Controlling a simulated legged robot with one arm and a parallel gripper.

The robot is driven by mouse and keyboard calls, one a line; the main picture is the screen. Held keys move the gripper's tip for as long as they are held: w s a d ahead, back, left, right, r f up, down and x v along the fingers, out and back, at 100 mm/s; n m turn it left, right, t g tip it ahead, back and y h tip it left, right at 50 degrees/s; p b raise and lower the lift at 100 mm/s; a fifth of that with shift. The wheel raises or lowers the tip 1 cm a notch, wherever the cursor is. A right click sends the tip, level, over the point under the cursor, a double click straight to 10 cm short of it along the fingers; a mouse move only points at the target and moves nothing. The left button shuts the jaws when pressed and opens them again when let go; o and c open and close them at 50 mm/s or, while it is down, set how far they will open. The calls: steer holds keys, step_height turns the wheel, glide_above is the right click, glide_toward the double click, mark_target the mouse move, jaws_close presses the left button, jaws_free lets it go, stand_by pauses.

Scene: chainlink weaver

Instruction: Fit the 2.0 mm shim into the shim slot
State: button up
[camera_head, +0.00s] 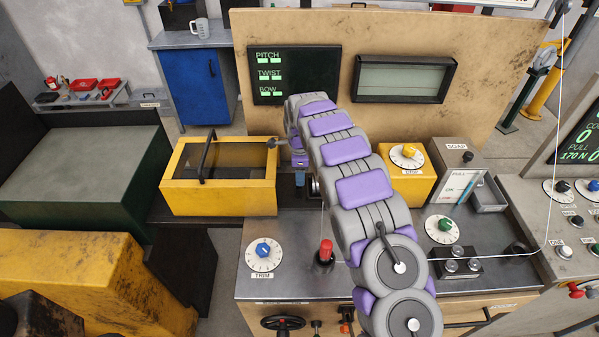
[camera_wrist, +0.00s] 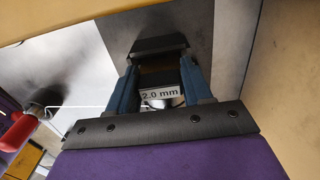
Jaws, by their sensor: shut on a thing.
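My gripper (camera_wrist: 163,75) is shut on the 2.0 mm shim (camera_wrist: 160,94), whose white label reads "2.0 mm" between the two blue fingers in the wrist view. A dark block (camera_wrist: 158,46) lies just past the fingertips; whether it is the shim slot, and whether the shim touches it, I cannot tell. In the head view my gripper (camera_head: 300,178) points down beside the right end of the yellow box, over the metal bench top, and my arm hides much of it. The shim cannot be made out there.
The yellow box (camera_head: 219,197) with a dark lid and black handle stands close left of my gripper. A red-capped lever (camera_head: 326,250) and the TRIM dial (camera_head: 263,254) are in front. A yellow dial box (camera_head: 408,172) and the SOAP unit (camera_head: 462,172) stand right of my arm.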

stand_by(0.3)
steer(key=o, duration=1.4)
steer(key=shift+r+p, duration=1.3)
steer(key=shift+r, duration=2.65)
steer(key=shift+s+f, duration=0.1)
